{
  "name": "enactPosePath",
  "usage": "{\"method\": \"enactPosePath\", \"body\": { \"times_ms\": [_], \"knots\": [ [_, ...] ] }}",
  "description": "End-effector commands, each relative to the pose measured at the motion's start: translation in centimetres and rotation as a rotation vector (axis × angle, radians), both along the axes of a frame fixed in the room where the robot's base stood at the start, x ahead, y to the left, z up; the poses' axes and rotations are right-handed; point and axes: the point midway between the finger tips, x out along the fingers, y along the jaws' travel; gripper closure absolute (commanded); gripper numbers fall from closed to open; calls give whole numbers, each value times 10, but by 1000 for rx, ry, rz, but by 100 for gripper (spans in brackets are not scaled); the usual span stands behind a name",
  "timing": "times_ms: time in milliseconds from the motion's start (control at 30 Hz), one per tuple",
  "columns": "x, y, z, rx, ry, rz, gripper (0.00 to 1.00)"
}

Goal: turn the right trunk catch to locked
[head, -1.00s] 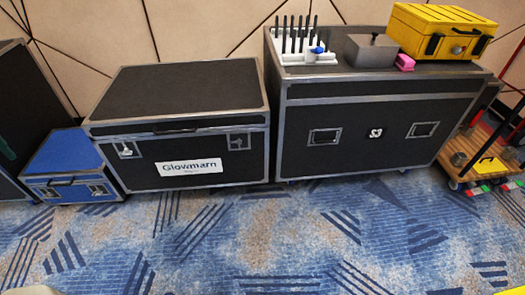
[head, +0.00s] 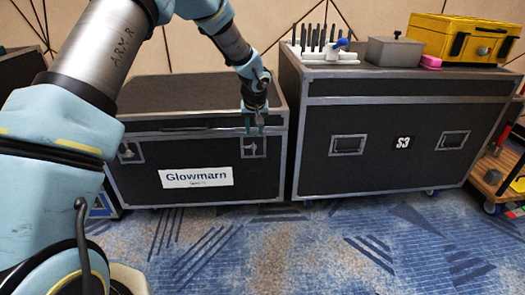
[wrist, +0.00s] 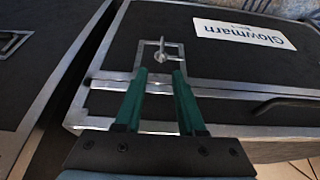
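The black trunk labelled Glowmarn (head: 150,160) stands on the carpet in the head view. Its right catch (head: 252,147) is on the front face near the right edge. In the wrist view, the catch (wrist: 160,52) is a silver plate with a small upright turn-piece. My gripper (head: 254,128) is just above the catch in the head view. In the wrist view, my gripper (wrist: 160,76) has its two green fingers apart. The turn-piece lies just beyond the fingertips, in line with the gap, and nothing is held between them. I cannot tell whether the fingers touch the catch plate.
The trunk's left catch (head: 130,152) is partly beside my arm. A larger black case marked S3 (head: 400,110) stands close on the right, with a narrow gap between. It carries a grey box (head: 394,52) and a yellow case (head: 462,38). Carpet in front is clear.

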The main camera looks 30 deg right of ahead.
Motion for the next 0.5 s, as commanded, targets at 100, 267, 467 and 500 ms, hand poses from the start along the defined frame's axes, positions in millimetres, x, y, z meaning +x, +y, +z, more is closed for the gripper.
{"method": "enactPosePath", "body": {
  "times_ms": [100,267,467,500],
  "knots": [
    [6,-2,-21,2,3,1,61],
    [18,-7,-49,2,3,1,61],
    [28,-12,-76,0,2,2,61],
    [29,-13,-80,0,2,1,61]
  ]
}}
